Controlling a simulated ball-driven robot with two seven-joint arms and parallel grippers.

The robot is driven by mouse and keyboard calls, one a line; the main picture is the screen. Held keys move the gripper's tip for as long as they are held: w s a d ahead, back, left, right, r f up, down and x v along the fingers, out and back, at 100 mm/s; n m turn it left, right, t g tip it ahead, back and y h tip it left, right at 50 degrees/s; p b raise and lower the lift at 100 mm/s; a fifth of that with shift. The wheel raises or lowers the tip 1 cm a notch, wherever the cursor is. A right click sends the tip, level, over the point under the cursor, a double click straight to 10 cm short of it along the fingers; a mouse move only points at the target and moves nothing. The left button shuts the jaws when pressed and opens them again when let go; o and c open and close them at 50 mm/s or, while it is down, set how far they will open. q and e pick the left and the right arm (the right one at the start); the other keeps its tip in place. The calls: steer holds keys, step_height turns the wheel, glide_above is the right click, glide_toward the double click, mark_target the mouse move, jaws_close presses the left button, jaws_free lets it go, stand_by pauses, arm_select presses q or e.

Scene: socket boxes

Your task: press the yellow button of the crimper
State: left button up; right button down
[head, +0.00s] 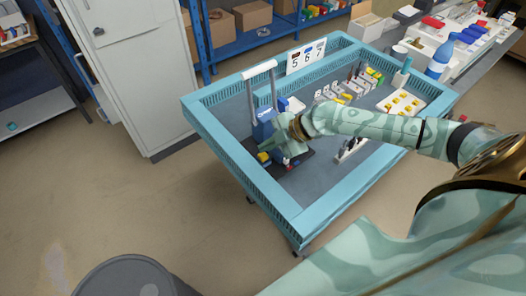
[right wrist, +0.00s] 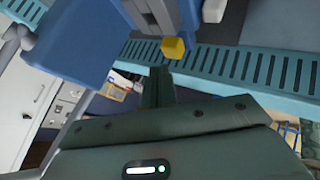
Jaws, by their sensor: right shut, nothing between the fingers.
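The crimper (head: 264,126) is a blue machine with a tall grey handle frame, standing on a dark base at the left of the tray. It fills the upper left of the right wrist view (right wrist: 75,40). Its yellow button (right wrist: 173,47) shows as a small yellow block beside the blue body. My right gripper (right wrist: 157,80) is shut and empty, its fingertips just below the button in that view; whether they touch cannot be told. In the head view my right gripper (head: 276,146) is in front of the crimper and hides part of it. My left gripper is not in view.
The tray table (head: 240,167) has a raised teal rim. A sign with 5, 6, 7 (head: 306,57) stands at its back. Several small sockets and a white board with yellow pieces (head: 401,104) lie to the right. A grey bin (head: 125,278) stands at the front left.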

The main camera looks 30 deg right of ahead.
mark_target(267, 155)
steer(key=shift+f+b, duration=0.4)
steer(key=shift+f+b, duration=0.45)
steer(key=shift+f, duration=0.1)
stand_by(0.9)
steer(key=shift+r, duration=0.1)
steer(key=shift+r+p, duration=0.65)
steer(key=shift+r, duration=0.25)
steer(key=shift+r, duration=0.1)
step_height(267, 155, up, 5)
steer(key=p, duration=0.3)
steer(key=shift+p, duration=0.35)
